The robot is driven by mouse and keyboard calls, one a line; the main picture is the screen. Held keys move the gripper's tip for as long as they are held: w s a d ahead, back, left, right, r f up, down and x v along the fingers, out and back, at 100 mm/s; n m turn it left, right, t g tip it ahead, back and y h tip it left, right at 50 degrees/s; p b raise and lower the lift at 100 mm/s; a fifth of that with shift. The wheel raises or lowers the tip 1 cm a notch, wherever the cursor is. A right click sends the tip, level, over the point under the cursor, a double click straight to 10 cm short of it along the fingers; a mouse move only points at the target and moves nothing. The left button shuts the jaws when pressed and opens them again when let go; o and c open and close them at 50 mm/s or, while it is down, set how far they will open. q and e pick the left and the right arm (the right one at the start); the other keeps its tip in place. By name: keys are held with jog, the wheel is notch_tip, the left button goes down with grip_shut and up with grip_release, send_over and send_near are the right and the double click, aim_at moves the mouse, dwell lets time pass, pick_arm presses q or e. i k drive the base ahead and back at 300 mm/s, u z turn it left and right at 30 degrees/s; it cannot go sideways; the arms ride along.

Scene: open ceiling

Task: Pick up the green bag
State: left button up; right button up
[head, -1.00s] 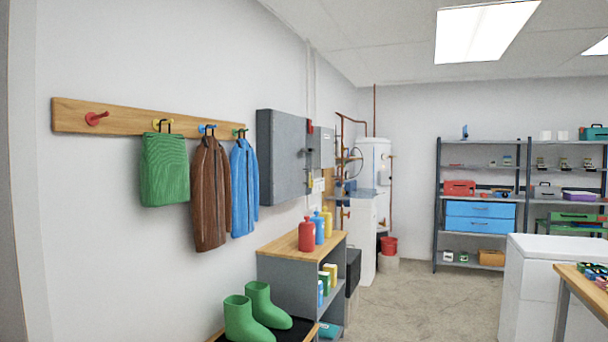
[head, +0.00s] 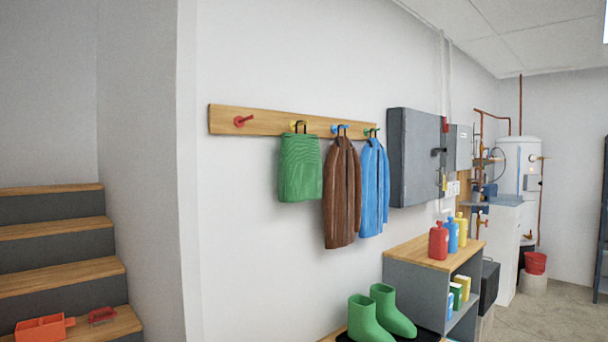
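The green bag (head: 300,168) hangs by a dark loop handle from the yellow peg (head: 298,126) on a wooden wall rail (head: 265,121). It hangs flat against the white wall, left of a brown jacket (head: 341,195), and their edges are close together. Neither of my grippers is in the head view.
A blue jacket (head: 374,187) hangs on the right. Green boots (head: 370,320) stand below, beside a shelf unit (head: 405,256) with bottles. A grey wall cabinet (head: 414,157) juts out. Wooden-topped stairs (head: 60,273) with red items are at left. A red peg (head: 242,120) is empty.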

aim_at(299, 162)
jog(key=u, duration=0.55)
jog(key=i, duration=0.55)
jog(key=u, duration=0.8)
jog(key=i, duration=0.9)
jog(key=z, duration=0.25)
